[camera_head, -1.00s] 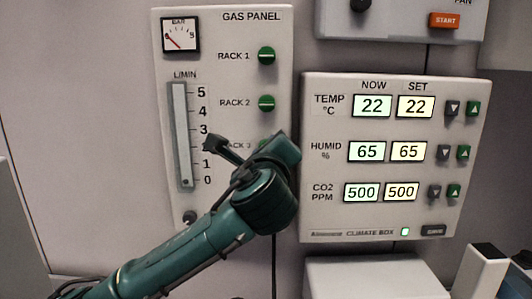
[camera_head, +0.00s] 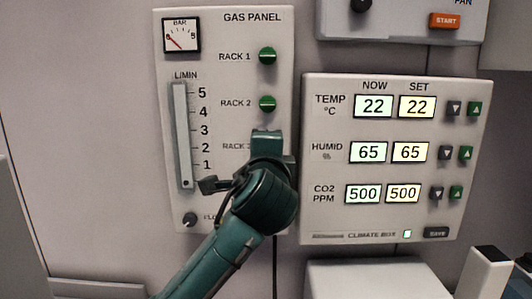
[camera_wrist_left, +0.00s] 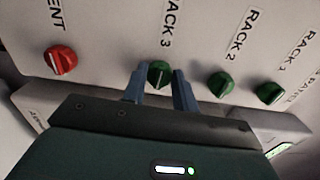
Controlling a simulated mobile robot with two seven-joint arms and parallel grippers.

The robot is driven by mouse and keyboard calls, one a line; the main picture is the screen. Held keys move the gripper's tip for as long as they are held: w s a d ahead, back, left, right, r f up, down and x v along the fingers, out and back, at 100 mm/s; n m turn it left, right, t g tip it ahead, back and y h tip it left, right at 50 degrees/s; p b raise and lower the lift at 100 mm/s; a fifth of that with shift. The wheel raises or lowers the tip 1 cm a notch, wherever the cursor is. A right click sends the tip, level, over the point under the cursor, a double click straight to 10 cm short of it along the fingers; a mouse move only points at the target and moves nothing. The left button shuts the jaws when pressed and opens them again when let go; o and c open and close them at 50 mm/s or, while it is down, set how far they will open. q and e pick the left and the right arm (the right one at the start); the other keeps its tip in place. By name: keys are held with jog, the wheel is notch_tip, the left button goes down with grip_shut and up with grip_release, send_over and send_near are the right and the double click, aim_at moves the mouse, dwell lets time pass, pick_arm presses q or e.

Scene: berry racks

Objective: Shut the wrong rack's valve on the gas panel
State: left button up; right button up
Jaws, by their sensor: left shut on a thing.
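The gas panel (camera_head: 225,60) is on the wall, with green valve knobs for rack 1 (camera_head: 267,56) and rack 2 (camera_head: 267,103). The white marks on both lie level in the head view. My left arm covers the rack 3 knob there. In the left wrist view, the green rack 3 knob (camera_wrist_left: 159,72) sits between the two fingers of my left gripper (camera_wrist_left: 159,88), which is shut on it. The rack 2 knob (camera_wrist_left: 221,83) and rack 1 knob (camera_wrist_left: 270,94) are beside it, untouched. My right gripper is not in view.
A red knob (camera_wrist_left: 61,60) with a label ending in "ENT" is on the other side of rack 3. The climate box (camera_head: 335,85) with displays and buttons stands close right of my arm. A flow tube (camera_head: 181,130) and a small dark knob (camera_head: 190,219) are left.

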pick_arm(q)
jog(key=shift+n, duration=0.3)
dwell(0.4)
jog(key=o, duration=0.9)
jog(key=shift+o, duration=0.2)
jog(key=s+b, duration=0.3)
jog(key=s, duration=1)
